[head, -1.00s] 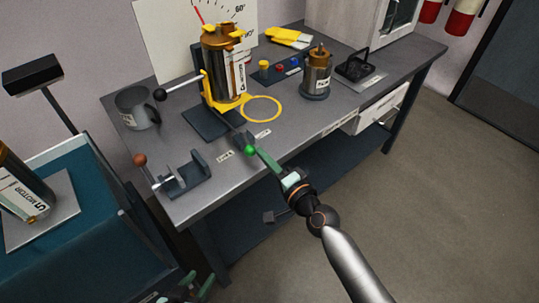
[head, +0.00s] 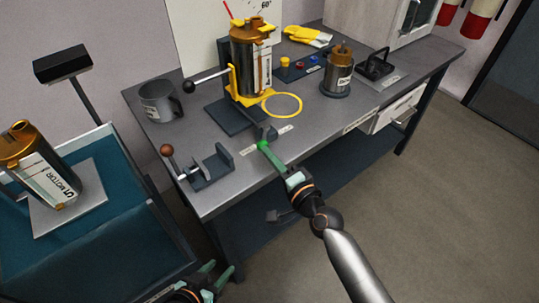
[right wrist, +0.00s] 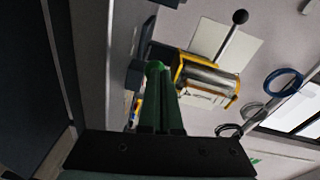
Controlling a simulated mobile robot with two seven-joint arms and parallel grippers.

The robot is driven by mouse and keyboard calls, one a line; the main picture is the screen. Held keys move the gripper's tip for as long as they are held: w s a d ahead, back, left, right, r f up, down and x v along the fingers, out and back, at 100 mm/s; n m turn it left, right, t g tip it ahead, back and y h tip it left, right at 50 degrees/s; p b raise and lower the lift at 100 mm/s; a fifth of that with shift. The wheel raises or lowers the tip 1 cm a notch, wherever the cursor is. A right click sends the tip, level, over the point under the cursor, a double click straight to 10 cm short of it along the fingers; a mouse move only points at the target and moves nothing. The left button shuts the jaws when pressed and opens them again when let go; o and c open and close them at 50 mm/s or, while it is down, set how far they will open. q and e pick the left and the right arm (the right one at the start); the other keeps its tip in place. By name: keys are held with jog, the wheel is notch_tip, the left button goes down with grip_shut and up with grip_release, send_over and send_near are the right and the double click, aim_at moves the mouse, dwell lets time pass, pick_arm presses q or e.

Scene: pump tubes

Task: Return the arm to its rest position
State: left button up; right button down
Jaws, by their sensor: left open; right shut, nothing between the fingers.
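My right arm reaches from the lower right in the head view. Its right gripper (head: 264,146) is shut and empty, with its green fingertips over the front part of the workbench (head: 330,125). In the right wrist view the closed fingers (right wrist: 155,70) appear below and left of the yellow stand (right wrist: 180,72). My left gripper (head: 220,272) is open at the bottom edge of the head view, partly cut off, near the blue cart.
A clamp fixture (head: 208,170), a grey mug (head: 158,100) and a small motor (head: 337,72) stand on the bench. A labelled motor (head: 45,180) sits on the blue cart (head: 100,225). Floor at right is clear.

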jog(key=shift+s+a, duration=0.2)
jog(key=shift+a, duration=0.4)
pick_arm(q)
jog(key=shift+s+a+f, duration=0.2)
jog(key=shift+s+a, duration=0.1)
jog(key=shift+s, duration=0.05)
pick_arm(e)
jog(key=shift+r, duration=0.1)
pick_arm(q)
jog(key=shift+w+r, duration=0.1)
jog(key=shift+w, duration=0.1)
pick_arm(e)
jog(key=shift+a, duration=0.1)
pick_arm(q)
jog(key=shift+r, duration=0.15)
jog(key=shift+d, duration=0.15)
pick_arm(e)
jog(key=shift+s+d, duration=0.1)
jog(key=shift+d, duration=0.1)
